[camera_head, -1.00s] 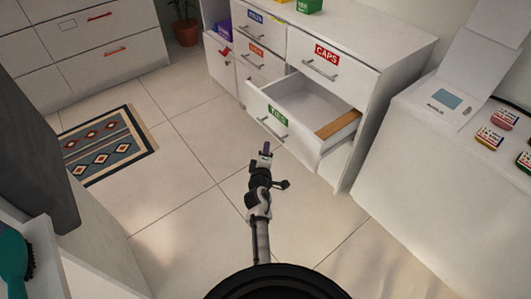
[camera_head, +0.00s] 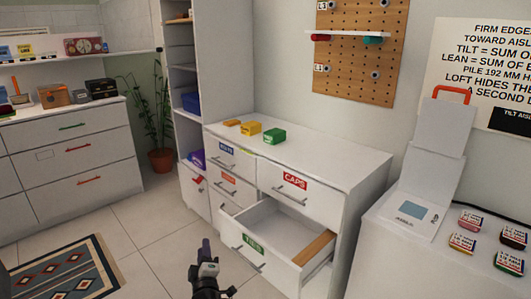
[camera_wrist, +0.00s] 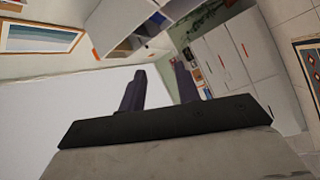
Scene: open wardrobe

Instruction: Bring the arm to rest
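My gripper (camera_head: 206,252) shows at the bottom of the head view, out in front of the open drawer (camera_head: 254,268) with the green label. In the wrist view my gripper (camera_wrist: 157,82) has its two dark fingers apart, with nothing between them. It touches nothing that I can see. Most of my arm is out of the head view below.
The white dresser (camera_head: 330,170) holds the pulled-out drawer, close to my gripper. A white counter (camera_head: 400,260) with several small boxes stands at right. A patterned rug (camera_head: 65,275) lies at left. Floor (camera_head: 150,235) between rug and dresser is clear.

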